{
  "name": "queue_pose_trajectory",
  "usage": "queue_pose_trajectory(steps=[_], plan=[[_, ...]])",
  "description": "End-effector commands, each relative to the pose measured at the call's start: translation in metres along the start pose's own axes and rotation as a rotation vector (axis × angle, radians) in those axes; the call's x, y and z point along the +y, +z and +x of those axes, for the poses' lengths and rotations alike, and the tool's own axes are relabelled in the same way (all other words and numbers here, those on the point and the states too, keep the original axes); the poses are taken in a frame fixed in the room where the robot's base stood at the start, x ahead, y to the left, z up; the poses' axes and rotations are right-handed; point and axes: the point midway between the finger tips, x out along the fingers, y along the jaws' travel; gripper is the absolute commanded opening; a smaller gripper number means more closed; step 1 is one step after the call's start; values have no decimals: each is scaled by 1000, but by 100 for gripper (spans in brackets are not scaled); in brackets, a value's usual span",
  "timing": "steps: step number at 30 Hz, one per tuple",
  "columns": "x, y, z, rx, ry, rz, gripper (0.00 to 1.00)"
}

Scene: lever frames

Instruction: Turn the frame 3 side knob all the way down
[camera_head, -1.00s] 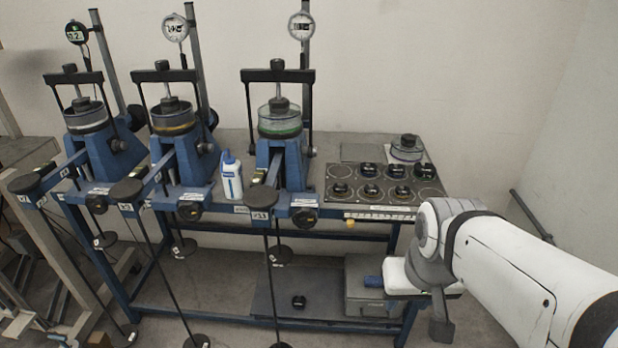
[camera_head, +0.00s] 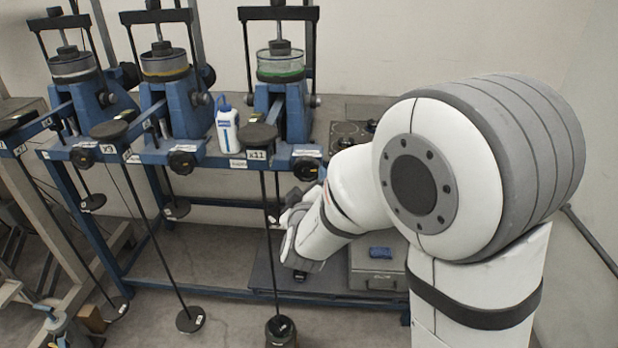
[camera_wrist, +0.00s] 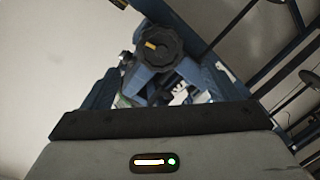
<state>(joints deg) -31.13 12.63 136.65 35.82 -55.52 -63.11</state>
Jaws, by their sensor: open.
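Three blue lever frames stand in a row on the bench. The rightmost, third from the left (camera_head: 284,105), carries a cell with a green ring. A black lobed knob (camera_head: 306,168) sits on its front right, and a small dark knob (camera_head: 315,100) is on its right side. My gripper (camera_head: 295,222) is open, just below and in front of the lobed knob. In the wrist view, a black lobed knob (camera_wrist: 158,43) with a yellow mark is ahead, beyond the dark gripper edge, apart from it. My fingertips are not clear there.
A white and blue bottle (camera_head: 227,128) stands between the middle and right frames. A lever end disc (camera_head: 259,138) and its hanging rod (camera_head: 271,235) are just left of my gripper. A grey box (camera_head: 378,265) sits on the lower shelf.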

Motion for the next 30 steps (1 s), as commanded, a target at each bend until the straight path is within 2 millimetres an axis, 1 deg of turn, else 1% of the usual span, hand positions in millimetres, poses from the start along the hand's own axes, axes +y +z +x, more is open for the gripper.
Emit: queue_pose_trajectory(steps=[1, 3, 8, 11, 14, 30], plan=[[-12, 4, 2, 14, 39, -41, 82], [-16, 4, 2, 28, 89, -88, 82], [-18, 2, 2, 40, 151, -140, 82], [-16, 1, 8, 41, 160, -146, 82], [-14, 1, 18, 39, 160, -144, 82], [-1, -4, 98, 40, 158, -143, 82]])
